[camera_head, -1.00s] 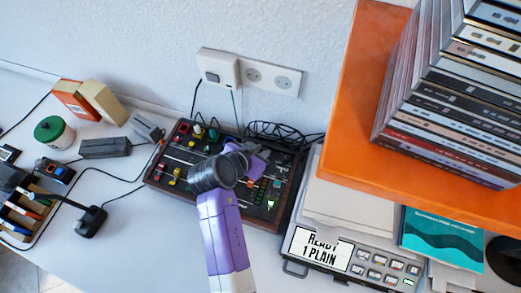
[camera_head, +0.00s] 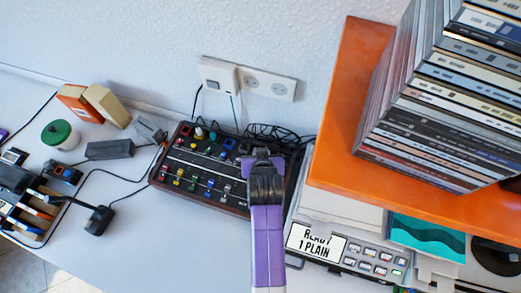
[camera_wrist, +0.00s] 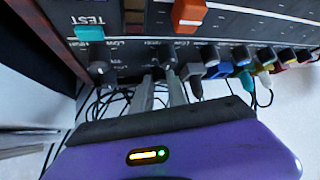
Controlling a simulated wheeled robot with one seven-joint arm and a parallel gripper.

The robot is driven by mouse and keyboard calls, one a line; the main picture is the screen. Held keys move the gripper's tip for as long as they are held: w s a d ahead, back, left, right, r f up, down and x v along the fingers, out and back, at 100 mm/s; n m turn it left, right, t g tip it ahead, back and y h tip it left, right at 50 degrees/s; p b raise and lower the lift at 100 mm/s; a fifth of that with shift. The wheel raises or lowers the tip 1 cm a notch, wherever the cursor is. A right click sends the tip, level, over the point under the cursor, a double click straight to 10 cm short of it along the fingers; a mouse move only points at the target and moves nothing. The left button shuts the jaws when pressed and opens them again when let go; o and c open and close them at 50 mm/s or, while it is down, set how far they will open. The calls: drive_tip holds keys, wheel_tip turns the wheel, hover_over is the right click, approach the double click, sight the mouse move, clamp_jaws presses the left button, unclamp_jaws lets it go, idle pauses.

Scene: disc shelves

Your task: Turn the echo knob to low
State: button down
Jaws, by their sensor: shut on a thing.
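The mixer (camera_head: 200,158), a dark panel with rows of coloured controls and a brown edge, lies on the white desk. My gripper (camera_head: 263,160) reaches over its right end and hides part of it. In the wrist view my gripper (camera_wrist: 160,82) has its two grey fingers close together at a dark knob (camera_wrist: 168,55) in the row along the panel's edge, shut on it. LOW and HIGH marks show by this row. Another black knob (camera_wrist: 100,68) stands to the left, below a teal TEST button (camera_wrist: 90,32). I cannot read which knob is echo.
An orange shelf (camera_head: 340,120) with stacked discs overhangs on the right. A grey device with a display (camera_head: 316,242) stands close to the mixer's right. Cables (camera_head: 270,132) lie behind the mixer. The desk in front of the mixer is clear.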

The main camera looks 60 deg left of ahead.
drive_tip(key=shift+n, duration=0.3)
drive_tip(key=c, duration=1.3)
unclamp_jaws()
